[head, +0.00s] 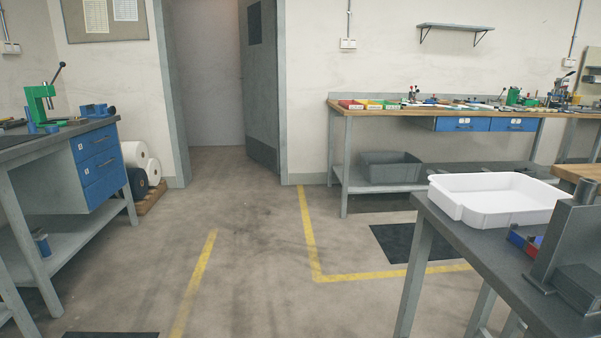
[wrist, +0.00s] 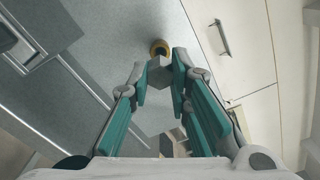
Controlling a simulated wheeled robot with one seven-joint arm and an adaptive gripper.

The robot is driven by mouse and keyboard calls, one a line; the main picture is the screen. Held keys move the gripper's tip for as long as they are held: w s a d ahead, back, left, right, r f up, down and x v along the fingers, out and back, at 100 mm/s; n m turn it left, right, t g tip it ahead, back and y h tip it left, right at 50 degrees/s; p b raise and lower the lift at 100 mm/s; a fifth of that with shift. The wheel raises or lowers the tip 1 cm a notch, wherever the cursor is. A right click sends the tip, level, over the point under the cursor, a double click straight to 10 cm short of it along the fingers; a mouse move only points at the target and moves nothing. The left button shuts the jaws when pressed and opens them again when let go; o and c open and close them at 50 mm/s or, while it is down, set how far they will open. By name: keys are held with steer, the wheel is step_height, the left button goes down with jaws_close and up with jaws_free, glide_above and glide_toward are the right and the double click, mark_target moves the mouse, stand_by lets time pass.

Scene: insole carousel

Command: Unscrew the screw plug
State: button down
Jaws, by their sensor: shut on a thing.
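My gripper (wrist: 160,75) shows in the wrist view with its two teal fingers reaching up the picture. The fingertips are shut on a grey, hex-shaped piece, which looks like the screw plug (wrist: 160,72). Just beyond it is a yellow-orange ring (wrist: 160,45) with a dark inside, against a grey surface (wrist: 118,25). Whether the plug is still seated in something or free of it I cannot tell. My gripper and the plug do not show in the head view.
In the wrist view, pale cabinet fronts with a dark handle (wrist: 222,37) lie to the right. In the head view, a white tray (head: 497,216) stands on a grey table at the right, beside a dark metal fixture (head: 568,240). The middle floor is clear.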

steer(key=shift+r, duration=0.1)
step_height(320, 180, up, 7)
steer(key=p, duration=0.4)
stand_by(0.5)
